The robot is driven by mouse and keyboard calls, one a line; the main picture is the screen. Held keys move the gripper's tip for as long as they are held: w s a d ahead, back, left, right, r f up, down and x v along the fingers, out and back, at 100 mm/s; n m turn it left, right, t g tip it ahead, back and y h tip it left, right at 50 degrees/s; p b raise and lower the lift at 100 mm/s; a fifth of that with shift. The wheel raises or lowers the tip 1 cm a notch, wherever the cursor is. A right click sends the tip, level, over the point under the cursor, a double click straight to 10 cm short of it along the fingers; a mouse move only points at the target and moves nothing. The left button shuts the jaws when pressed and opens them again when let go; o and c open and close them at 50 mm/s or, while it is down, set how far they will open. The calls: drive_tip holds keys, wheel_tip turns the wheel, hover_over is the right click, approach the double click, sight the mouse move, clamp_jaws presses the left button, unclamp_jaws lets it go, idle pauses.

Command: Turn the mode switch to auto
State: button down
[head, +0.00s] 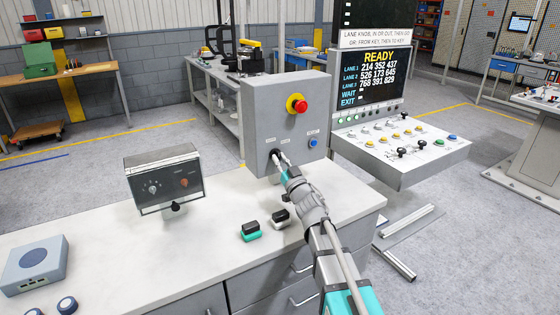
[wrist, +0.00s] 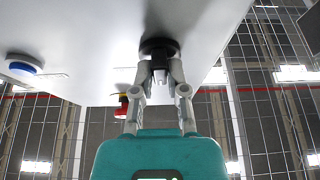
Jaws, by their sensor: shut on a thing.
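The mode switch is a black rotary knob (head: 274,154) low on the front of a grey control box (head: 262,105) standing on the white bench. My gripper (head: 281,160) reaches the box from the front, its fingers closed around the knob. In the wrist view my gripper (wrist: 160,72) has a fingertip on each side of the black knob (wrist: 159,47), right at the panel. The fingers partly hide the knob, and I cannot read its pointer or the small labels above it.
The box also carries a red emergency stop (head: 297,104) and a blue button (head: 313,143). Green and black blocks (head: 251,231) lie on the bench (head: 130,265) in front. A metal-framed meter box (head: 165,180) stands left. A sloped console (head: 402,146) with a display is right.

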drive_tip(key=shift+w, duration=0.15)
drive_tip(key=c, duration=0.7)
unclamp_jaws()
drive_tip(key=shift+o, duration=0.2)
drive_tip(key=shift+r, duration=0.1)
